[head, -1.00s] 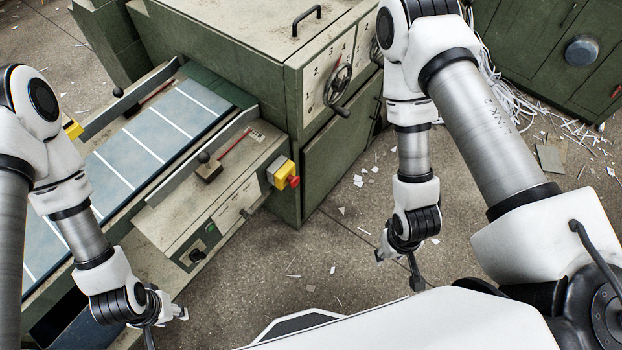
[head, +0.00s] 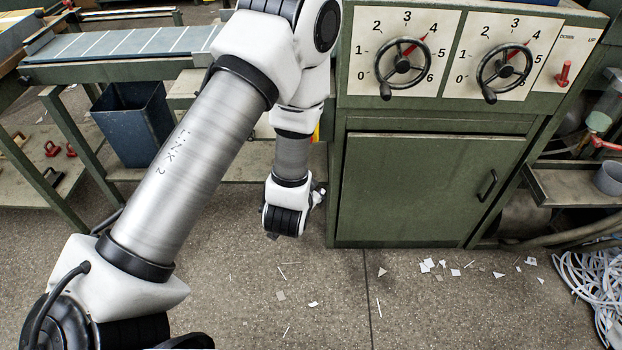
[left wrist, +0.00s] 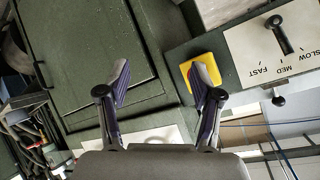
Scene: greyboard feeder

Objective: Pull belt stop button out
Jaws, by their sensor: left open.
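The yellow housing of the belt stop button (left wrist: 202,70) shows in the left wrist view, behind and around my gripper's right-hand finger. In the head view only a thin yellow sliver (head: 316,133) of the housing shows behind my left forearm. My left gripper (left wrist: 160,84) is open with nothing between its fingers, beside the housing. In the head view it is mostly hidden behind my left wrist (head: 293,203). My right gripper is out of view.
A green cabinet (head: 425,190) with two numbered handwheels stands right of my left arm. A panel marked SLOW, MED, FAST (left wrist: 260,42) with a black lever is close to the fingers. A blue bin (head: 132,122) sits under the belt (head: 130,43). Scraps litter the open floor in front.

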